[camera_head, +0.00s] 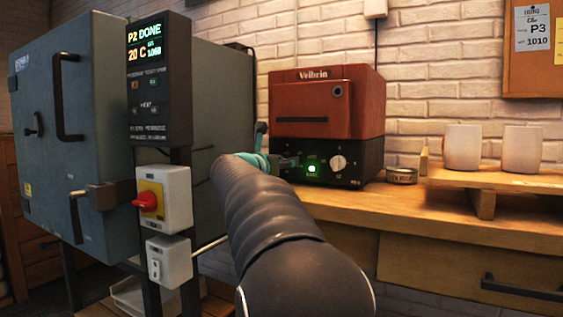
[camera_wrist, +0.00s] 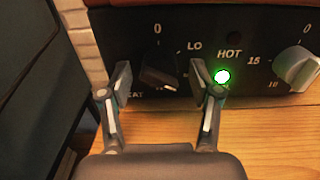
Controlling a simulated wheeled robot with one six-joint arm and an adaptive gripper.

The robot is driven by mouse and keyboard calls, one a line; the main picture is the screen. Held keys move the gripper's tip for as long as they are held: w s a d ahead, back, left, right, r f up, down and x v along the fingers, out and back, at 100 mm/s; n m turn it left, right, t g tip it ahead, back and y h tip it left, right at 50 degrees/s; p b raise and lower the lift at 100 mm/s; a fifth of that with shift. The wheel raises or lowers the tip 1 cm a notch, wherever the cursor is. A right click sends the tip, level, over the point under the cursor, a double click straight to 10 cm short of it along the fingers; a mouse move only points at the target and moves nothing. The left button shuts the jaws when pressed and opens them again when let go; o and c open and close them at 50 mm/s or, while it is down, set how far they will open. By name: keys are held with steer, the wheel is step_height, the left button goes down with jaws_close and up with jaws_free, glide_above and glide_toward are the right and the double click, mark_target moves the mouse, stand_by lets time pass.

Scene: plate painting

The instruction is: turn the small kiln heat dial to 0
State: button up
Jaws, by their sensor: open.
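The small kiln (camera_head: 350,95) is a red-brown box with a black front panel on the wooden counter. Its black heat dial (camera_wrist: 160,66) sits at the left of the panel in the wrist view, with 0 printed above it and LO at its upper right. Its exact pointer direction is hard to tell against the dark panel. My gripper (camera_wrist: 168,84) is open, with one finger on each side of the dial and visible gaps to it.
A green lamp (camera_wrist: 222,76) under HOT glows close to the right finger. A white dial (camera_wrist: 296,68) is farther right. The big grey kiln (camera_head: 100,120) with a red-yellow switch (camera_head: 149,200) stands left of my arm. A tin (camera_head: 402,176) is right of the small kiln.

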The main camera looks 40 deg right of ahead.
steer(key=c, duration=1.1)
steer(key=shift+c, duration=0.2)
